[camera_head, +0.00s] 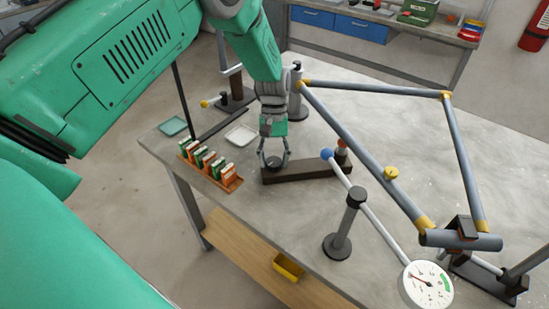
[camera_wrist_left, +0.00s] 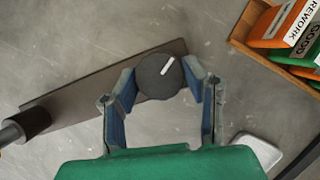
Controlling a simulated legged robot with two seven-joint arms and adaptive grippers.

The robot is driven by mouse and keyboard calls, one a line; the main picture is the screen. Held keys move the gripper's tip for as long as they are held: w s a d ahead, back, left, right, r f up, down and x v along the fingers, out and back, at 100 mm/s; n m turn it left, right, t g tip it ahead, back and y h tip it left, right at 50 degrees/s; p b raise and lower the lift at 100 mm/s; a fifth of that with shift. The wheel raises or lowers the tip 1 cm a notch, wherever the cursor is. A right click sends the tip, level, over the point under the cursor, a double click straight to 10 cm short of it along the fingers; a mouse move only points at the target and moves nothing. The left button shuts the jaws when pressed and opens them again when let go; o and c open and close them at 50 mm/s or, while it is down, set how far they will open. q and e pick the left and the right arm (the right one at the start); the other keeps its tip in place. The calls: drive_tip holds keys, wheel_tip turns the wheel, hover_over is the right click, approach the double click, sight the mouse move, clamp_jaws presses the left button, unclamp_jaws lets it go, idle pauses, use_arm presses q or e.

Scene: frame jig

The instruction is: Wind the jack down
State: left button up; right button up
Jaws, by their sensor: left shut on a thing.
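The jack shows as a long dark base (camera_head: 315,172) on the bench, with a round black knob (camera_head: 273,163) at its left end and a short post with an orange-red top (camera_head: 341,147) at its right end. My left gripper (camera_head: 274,158) comes down from above and is shut on the knob. In the left wrist view, its two blue-padded fingers (camera_wrist_left: 164,88) sit on either side of the knob (camera_wrist_left: 158,74), whose white mark slants up to the right. The dark base also shows there (camera_wrist_left: 80,98). My right gripper is not in view.
A grey tube frame (camera_head: 360,145) with yellow joints stands to the right. A blue-tipped rod (camera_head: 326,154) runs to a dial gauge (camera_head: 426,285); a dark post (camera_head: 345,222) stands in front. A rack of green and orange cards (camera_head: 232,182) and a white tray (camera_head: 240,135) lie left.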

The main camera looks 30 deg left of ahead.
use_arm(q)
drive_tip(key=shift+s+d+f+n, duration=0.1)
drive_tip(key=shift+s+f+n, duration=0.2)
drive_tip(key=shift+n, duration=0.2)
drive_tip(key=o, duration=1.2)
drive_tip(key=shift+c, duration=0.2)
drive_tip(key=shift+w+r, duration=0.1)
drive_tip(key=shift+w, duration=0.05)
drive_tip(key=shift+w+r, duration=0.1)
drive_tip(key=shift+r, duration=0.1)
drive_tip(key=v, duration=1.1)
drive_tip(key=shift+a, duration=0.4)
drive_tip(key=shift+w+r, duration=0.1)
drive_tip(key=shift+r, duration=0.05)
